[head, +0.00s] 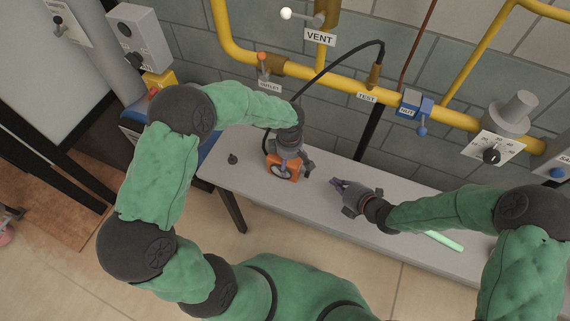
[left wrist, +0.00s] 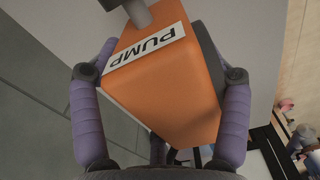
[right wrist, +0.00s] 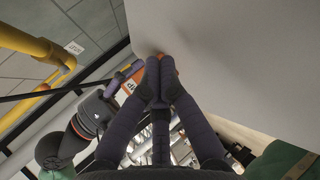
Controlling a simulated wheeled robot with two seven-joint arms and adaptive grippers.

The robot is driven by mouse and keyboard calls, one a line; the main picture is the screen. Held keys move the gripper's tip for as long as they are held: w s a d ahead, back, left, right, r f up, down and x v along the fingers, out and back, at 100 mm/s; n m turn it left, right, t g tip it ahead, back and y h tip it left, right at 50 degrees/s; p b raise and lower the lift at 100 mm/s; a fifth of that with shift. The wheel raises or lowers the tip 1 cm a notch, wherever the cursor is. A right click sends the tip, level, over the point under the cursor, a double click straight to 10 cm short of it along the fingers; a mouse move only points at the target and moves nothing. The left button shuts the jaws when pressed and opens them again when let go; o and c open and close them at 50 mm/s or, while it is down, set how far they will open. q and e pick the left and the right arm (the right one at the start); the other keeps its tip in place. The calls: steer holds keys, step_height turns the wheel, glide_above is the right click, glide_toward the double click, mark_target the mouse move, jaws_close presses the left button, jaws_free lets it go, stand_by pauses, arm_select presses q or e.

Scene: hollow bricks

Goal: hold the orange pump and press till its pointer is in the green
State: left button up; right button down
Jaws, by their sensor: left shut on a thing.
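The orange pump (head: 291,176) stands on the grey bench. A round dial shows on it in the head view, but its pointer is too small to read. My left gripper (head: 288,160) is shut on the pump from above. In the left wrist view its purple fingers lie on both sides of the orange body (left wrist: 165,90), which bears a PUMP label (left wrist: 144,54).
A black hose (head: 335,62) runs near the left gripper. A pale green stick (head: 444,241) lies under my right arm. Yellow pipes (head: 335,82) with valves line the wall behind.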

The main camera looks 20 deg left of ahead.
mark_target(308, 173)
steer(key=a, duration=0.8)
steer(key=shift+w+a, duration=0.15)
steer(key=shift+w, duration=0.1)
arm_select(q)
steer(key=shift+s+d+f, duration=0.1)
steer(key=shift+d, duration=0.1)
arm_select(e)
steer(key=shift+s+a, duration=0.1)
steer(key=shift+a, duration=0.3)
stand_by(0.8)
steer(key=shift+a, duration=0.25)
steer(key=shift+d, duration=0.35)
stand_by(0.4)
arm_select(q)
steer(key=shift+a, duration=0.15)
arm_select(e)
steer(key=shift+s+d, duration=0.15)
steer(key=shift+d, duration=3.05)
